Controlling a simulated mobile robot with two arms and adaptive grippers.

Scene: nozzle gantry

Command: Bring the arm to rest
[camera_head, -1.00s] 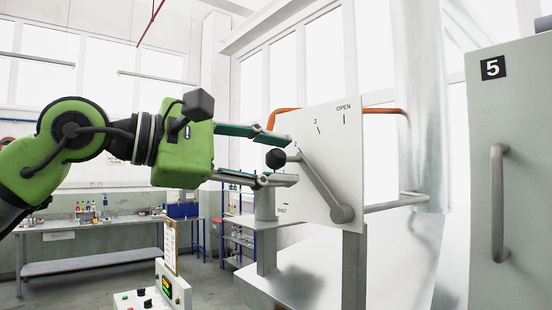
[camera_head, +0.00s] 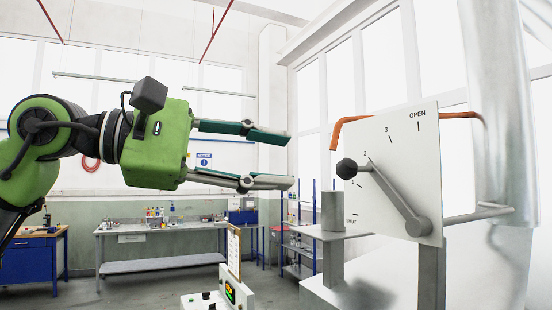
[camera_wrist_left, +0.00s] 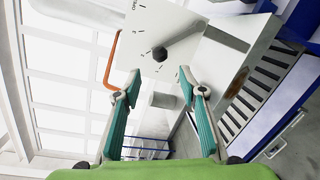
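My left gripper (camera_head: 291,162) is open and empty, with its two fingers apart. It points right toward the lever's black knob (camera_head: 347,172), with a clear gap between fingertips and knob. The lever (camera_head: 392,195) is mounted on a white dial plate (camera_head: 425,150) marked from SHUT to OPEN, and its knob end lies near mark 2. In the left wrist view the knob (camera_wrist_left: 160,54) shows ahead of and between the open fingers (camera_wrist_left: 164,88). My right gripper is in neither view.
An orange pipe (camera_head: 345,128) runs behind the plate. A grey bench (camera_head: 340,302) with a metal cylinder (camera_head: 333,212) stands below. A control box (camera_head: 228,290) stands at the bottom middle. A workbench (camera_head: 160,228) is farther back. Free air surrounds my left gripper.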

